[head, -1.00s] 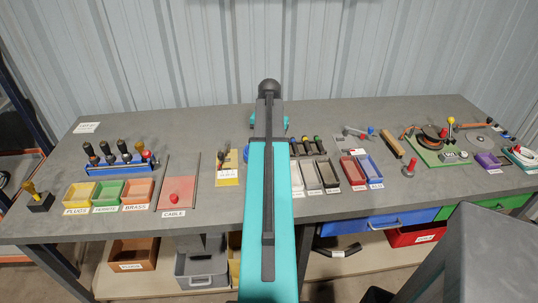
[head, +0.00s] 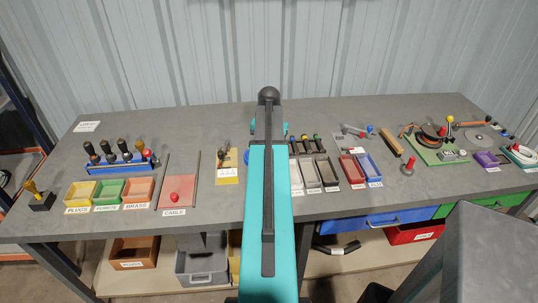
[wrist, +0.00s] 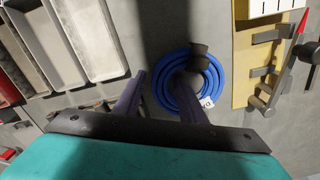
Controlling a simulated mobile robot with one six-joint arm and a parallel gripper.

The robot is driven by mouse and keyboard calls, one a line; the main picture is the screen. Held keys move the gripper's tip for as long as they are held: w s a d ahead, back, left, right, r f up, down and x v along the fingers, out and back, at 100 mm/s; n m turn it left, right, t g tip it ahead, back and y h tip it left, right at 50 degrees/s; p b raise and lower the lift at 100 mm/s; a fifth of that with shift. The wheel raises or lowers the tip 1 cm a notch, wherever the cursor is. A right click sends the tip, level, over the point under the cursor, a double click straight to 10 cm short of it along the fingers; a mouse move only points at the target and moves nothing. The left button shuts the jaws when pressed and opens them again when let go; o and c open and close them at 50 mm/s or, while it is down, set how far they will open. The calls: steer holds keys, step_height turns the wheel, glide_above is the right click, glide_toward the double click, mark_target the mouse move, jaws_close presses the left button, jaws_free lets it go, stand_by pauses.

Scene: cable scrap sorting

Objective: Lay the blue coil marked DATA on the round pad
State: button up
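The blue coil (wrist: 164,90) lies on the grey bench in the wrist view, with a black tie and a white tag whose print I cannot read. In the head view only a sliver of blue (head: 246,155) shows beside my arm. My gripper (wrist: 160,78) is open above the coil. Its right finger is over the coil's middle and its left finger is just outside the left side, so that side lies between them. I cannot tell the exact height. A flat round grey disc (head: 478,138) at the far right may be the round pad.
A yellow board (wrist: 243,65) with clips and a red-tipped tool is right of the coil. Open trays (wrist: 92,45) lie to its left. A green board (head: 437,153) with a coiled cable stands before the disc. The bench's back middle is clear.

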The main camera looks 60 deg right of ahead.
step_height(320, 180, up, 12)
steer(key=p, duration=0.8)
steer(key=shift+r, duration=0.15)
stand_by(0.9)
